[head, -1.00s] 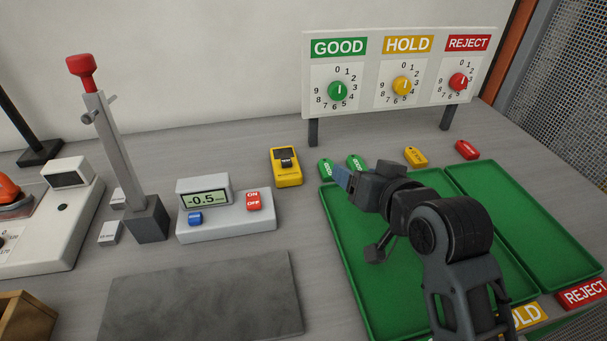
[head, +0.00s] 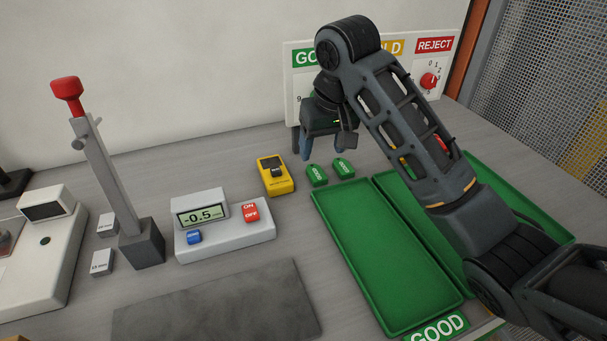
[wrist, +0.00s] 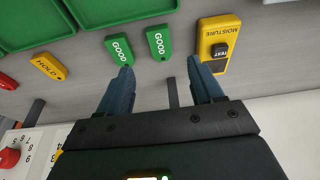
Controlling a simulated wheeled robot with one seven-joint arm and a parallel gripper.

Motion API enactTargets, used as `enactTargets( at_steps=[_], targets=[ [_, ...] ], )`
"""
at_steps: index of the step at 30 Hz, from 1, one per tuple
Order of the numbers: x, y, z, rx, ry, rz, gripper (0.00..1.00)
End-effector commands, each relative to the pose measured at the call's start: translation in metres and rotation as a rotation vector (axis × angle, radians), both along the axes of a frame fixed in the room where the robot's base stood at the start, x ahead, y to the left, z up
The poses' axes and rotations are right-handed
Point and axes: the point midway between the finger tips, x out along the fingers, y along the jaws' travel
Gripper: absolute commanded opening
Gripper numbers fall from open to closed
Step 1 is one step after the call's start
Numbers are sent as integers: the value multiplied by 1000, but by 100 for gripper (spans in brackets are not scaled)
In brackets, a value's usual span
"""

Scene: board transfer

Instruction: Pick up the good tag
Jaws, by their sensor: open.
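Two green GOOD tags lie side by side on the grey bench, behind the green tray. In the head view they are the left good tag (head: 316,175) and the right good tag (head: 343,167). In the wrist view one good tag (wrist: 158,43) lies ahead of the space between my fingers, and the other good tag (wrist: 120,50) lies ahead of the left finger. My gripper (head: 322,152) is open and empty, pointing down above the bench just behind the tags. Its blue fingers also show in the wrist view (wrist: 163,78), apart from both tags.
A yellow moisture meter (head: 275,175) stands just left of the tags. The sign board (head: 292,85) rises behind my gripper. Green trays (head: 385,255) lie in front. A yellow HOLD tag (wrist: 48,66) lies farther along the bench.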

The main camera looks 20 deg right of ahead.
Motion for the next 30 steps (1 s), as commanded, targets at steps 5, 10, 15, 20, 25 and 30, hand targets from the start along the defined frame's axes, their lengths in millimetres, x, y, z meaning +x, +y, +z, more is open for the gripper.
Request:
enactTargets(
  at_steps=[5, 10, 15, 20, 25, 30],
  targets=[
    [3, -2, -14, -5, 13, -4, 66],
    [8, -2, -29, -5, 11, -4, 66],
    [15, -1, -52, -5, 12, -4, 66],
    [20, -1, -70, -5, 10, -2, 66],
    [21, 0, -74, -4, 7, -1, 66],
    [21, 0, -74, -4, 7, -1, 62]
  ],
)
